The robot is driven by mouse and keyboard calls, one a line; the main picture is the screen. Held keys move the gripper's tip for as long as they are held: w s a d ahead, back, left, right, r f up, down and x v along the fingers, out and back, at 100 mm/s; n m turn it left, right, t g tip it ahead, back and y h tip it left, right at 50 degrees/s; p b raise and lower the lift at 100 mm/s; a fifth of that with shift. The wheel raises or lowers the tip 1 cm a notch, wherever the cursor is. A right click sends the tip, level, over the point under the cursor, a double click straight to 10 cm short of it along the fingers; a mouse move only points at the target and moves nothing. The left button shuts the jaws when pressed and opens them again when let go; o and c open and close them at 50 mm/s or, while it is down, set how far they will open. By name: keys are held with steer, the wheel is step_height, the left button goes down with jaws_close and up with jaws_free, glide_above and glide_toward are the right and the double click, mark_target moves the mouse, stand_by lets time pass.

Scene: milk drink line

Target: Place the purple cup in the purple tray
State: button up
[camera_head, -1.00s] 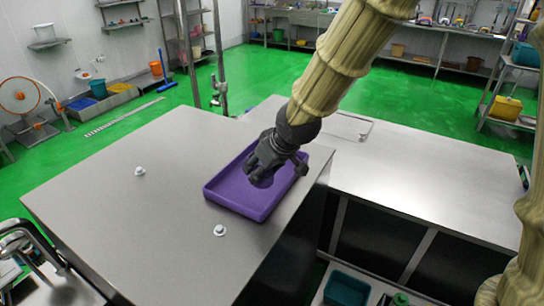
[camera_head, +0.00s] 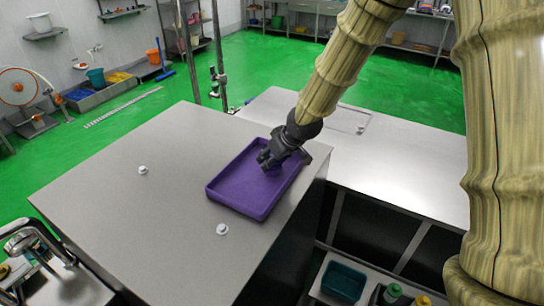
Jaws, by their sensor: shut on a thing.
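The purple tray (camera_head: 232,199) lies on the grey metal table, near its right edge. My gripper (camera_head: 268,163) is over the far right part of the tray, pointing down and to the left. It is shut on the purple cup, which is mostly hidden by the fingers and blends with the tray's colour. I cannot tell whether the cup touches the tray floor. The near left part of the tray is empty.
The metal table (camera_head: 130,225) is mostly bare, with two small white knobs (camera_head: 222,229) (camera_head: 143,170) on it. A lower metal counter (camera_head: 400,160) adjoins on the right. A metal post (camera_head: 220,60) stands behind the table.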

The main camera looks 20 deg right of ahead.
steer(key=shift+w+f, duration=0.1)
steer(key=shift+f, duration=0.3)
steer(key=shift+f, duration=0.1)
steer(key=o, duration=1.3)
